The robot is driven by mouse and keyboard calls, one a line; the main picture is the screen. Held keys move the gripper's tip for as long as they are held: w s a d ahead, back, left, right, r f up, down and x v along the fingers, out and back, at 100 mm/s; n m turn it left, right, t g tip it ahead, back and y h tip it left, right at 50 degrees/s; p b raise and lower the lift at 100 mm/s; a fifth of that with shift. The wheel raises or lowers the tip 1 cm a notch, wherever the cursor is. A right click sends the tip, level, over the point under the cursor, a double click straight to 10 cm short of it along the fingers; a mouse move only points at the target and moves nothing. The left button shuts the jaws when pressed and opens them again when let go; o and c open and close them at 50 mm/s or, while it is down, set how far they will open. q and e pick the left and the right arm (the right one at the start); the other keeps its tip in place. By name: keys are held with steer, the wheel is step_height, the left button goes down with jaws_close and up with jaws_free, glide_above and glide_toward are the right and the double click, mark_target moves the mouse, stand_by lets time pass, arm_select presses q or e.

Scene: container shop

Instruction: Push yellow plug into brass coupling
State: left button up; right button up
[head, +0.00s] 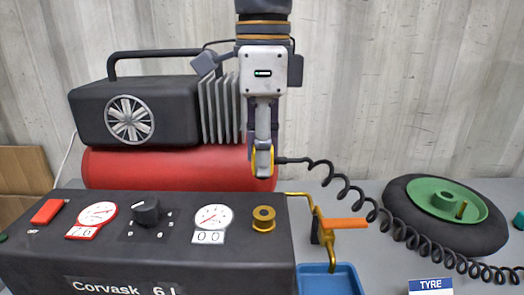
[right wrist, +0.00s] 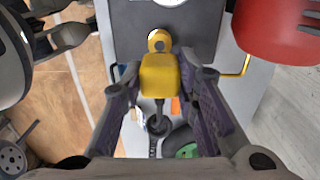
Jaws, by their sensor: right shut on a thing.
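The yellow plug (right wrist: 160,75) is between the fingers of my right gripper (right wrist: 162,82), which is shut on it. In the head view my right gripper (head: 263,165) points down, and a yellow edge of the plug shows beside its fingers. A black coiled hose (head: 372,212) runs from the plug to the right. The brass coupling (head: 263,218) stands on the dark panel below the gripper.
The dark control panel (head: 120,250) has gauges, a knob and a red switch. The red tank (head: 160,168) stands behind it. A brass bracket with an orange lever (head: 344,223), a blue tray (head: 328,280) and a tyre (head: 420,225) with a green hub are to the right.

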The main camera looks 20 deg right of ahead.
steer(key=shift+d, duration=0.2)
steer(key=shift+a+f, duration=0.1)
steer(key=shift+f, duration=2.8)
steer(key=shift+f, duration=0.6)
steer(key=o, duration=1.1)
steer(key=shift+o, duration=0.2)
step_height(320, 180, up, 12)
